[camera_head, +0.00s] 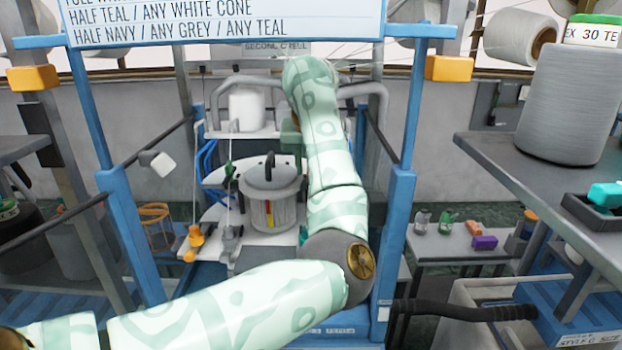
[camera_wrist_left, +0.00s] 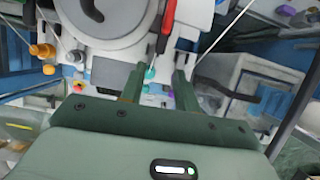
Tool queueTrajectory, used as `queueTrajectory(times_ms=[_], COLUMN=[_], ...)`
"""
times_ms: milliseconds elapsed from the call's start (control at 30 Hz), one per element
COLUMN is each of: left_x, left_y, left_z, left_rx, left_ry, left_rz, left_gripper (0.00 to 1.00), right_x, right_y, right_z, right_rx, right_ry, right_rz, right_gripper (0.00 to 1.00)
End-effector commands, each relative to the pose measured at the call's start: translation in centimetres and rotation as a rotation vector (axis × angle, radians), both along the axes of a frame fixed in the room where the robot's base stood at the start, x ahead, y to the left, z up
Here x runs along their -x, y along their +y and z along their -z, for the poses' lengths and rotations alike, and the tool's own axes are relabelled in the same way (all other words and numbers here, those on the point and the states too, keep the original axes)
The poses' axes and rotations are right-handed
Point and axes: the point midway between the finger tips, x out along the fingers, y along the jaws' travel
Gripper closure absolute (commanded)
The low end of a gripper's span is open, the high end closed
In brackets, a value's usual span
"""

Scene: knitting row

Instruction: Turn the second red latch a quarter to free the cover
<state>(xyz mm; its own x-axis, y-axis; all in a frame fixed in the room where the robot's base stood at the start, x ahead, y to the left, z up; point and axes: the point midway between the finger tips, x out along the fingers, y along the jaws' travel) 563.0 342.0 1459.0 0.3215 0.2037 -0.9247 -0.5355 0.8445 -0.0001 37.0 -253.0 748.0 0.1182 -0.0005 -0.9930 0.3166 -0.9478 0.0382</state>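A round grey cover (camera_head: 270,174) with a dark handle tops a ribbed drum (camera_head: 268,213) in the middle of the knitting machine. In the left wrist view, the round cover (camera_wrist_left: 100,18) fills the upper left. A red bar (camera_wrist_left: 168,18) with a dark end stands at its right edge; it may be a latch, but I cannot tell which one. My left gripper (camera_wrist_left: 158,74) is open and empty, its fingertips below and apart from the bar. In the head view my left arm hides part of the machine and most of the gripper. My right gripper is not in view.
Blue posts (camera_head: 397,230) frame the machine on both sides. A grey table with a large cone (camera_head: 568,105) stands at the right. A low bench (camera_head: 450,248) with small coloured items is behind it. An orange-topped peg (camera_head: 195,238) stands left of the drum.

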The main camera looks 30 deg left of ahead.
Motion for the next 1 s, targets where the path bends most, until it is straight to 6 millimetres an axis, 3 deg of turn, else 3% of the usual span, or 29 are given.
queueTrajectory(times_ms=[100,300,1000], left_x=[2.4,4.3,4.7], left_y=[-1.7,-2.5,-2.9], left_z=[0.2,0.0,0.0], left_rx=[0.004,-0.002,0.000], left_ry=[-0.002,0.006,0.000], left_rz=[0.000,-0.004,0.000], left_gripper=[0.68,0.68,0.68], right_x=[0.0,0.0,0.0], right_y=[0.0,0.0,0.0], right_z=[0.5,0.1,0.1], right_rx=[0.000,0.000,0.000], right_ry=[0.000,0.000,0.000], right_rz=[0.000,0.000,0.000], right_gripper=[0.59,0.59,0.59])
